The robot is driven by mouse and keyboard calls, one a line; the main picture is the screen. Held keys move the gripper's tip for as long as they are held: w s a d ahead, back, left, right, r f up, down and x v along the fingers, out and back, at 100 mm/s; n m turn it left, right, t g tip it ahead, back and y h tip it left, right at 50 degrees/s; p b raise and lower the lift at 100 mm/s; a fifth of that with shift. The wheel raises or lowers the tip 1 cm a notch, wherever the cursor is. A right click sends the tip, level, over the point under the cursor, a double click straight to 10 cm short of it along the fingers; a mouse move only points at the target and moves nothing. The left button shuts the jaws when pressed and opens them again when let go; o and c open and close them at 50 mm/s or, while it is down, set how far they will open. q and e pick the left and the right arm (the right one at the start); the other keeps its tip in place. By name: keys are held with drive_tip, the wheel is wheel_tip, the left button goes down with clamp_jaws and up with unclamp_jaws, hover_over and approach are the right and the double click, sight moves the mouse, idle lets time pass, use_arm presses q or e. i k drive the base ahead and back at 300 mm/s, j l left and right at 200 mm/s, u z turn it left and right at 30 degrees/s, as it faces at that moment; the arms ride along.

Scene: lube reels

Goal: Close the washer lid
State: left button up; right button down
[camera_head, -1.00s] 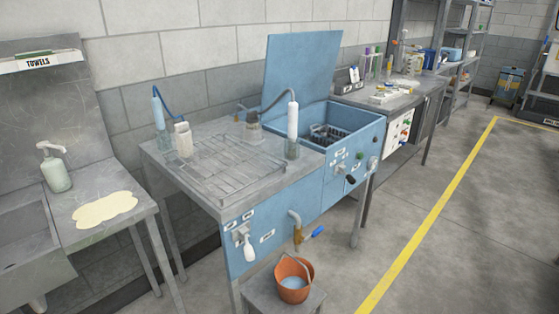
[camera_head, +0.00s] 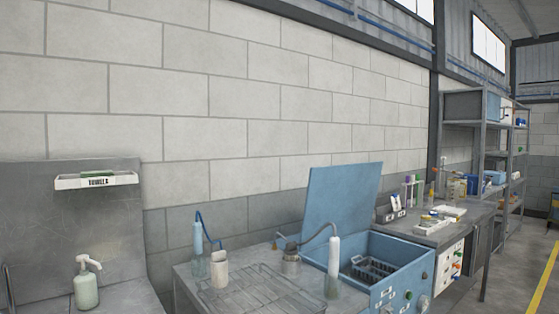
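The blue washer lid (camera_head: 341,204) stands open, raised nearly upright at the back of the washer. The blue washer tub (camera_head: 405,267) below it is open, and a dark basket (camera_head: 375,268) shows inside. The washer is at the lower right of the middle in the head view, and its lower front is cut off by the bottom edge. Neither of my grippers shows in this view.
Left of the tub is a wire-rack worktop (camera_head: 262,292) with a hose and white-handled brush (camera_head: 333,262). A pump bottle (camera_head: 87,283) stands far left. A bench (camera_head: 440,228) with small items and shelves stand at right.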

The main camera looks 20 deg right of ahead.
sight(344, 196)
drive_tip(key=i+l+u, duration=0.2)
drive_tip(key=l+u, duration=0.15)
drive_tip(key=l, duration=0.4)
drive_tip(key=i+l+u, duration=0.1)
drive_tip(key=l+u, duration=0.25)
drive_tip(key=l, duration=0.45)
drive_tip(key=l+u, duration=0.3)
drive_tip(key=l, duration=0.5)
